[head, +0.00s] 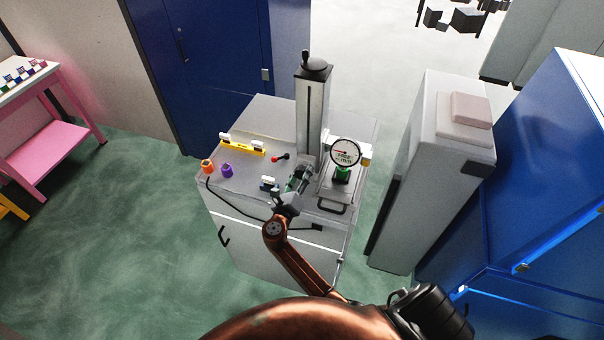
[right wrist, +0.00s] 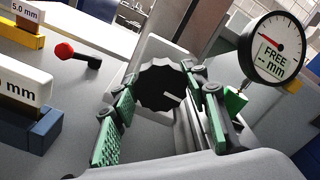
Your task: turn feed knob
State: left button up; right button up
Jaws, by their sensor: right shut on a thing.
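The feed knob (right wrist: 160,86) is black and scalloped, with a white mark pointing right and slightly down in the right wrist view. My right gripper (head: 302,172) reaches the front of the grey machine column (head: 312,112) in the head view. In the right wrist view my right gripper (right wrist: 163,105) has its green-padded fingers on either side of the knob, shut on it. The knob is hard to make out behind the gripper in the head view. A round dial gauge (head: 345,153) stands right of the gripper; in the right wrist view the gauge (right wrist: 275,48) reads "FREE -- mm". My left gripper is not in view.
The cabinet top (head: 241,179) carries a yellow block holder (head: 243,148), a red-tipped lever (head: 279,157), orange (head: 207,166) and purple (head: 227,170) pieces. A blue holder (right wrist: 35,132) stands left of my fingers. A tall grey cabinet (head: 408,170) stands close on the right.

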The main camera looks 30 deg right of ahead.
jog(key=shift+c, duration=1.3)
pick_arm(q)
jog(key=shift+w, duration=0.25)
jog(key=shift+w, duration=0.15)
pick_arm(e)
jog(key=m, duration=0.2)
jog(key=shift+m, duration=0.4)
jog(key=m+b, duration=0.1)
jog(key=m, duration=0.2)
jog(key=shift+m, duration=0.3)
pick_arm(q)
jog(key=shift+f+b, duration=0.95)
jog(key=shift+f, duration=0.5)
pick_arm(e)
jog(key=shift+d+m, duration=0.1)
jog(key=shift+m, duration=1.7)
jog(key=shift+r, duration=0.1)
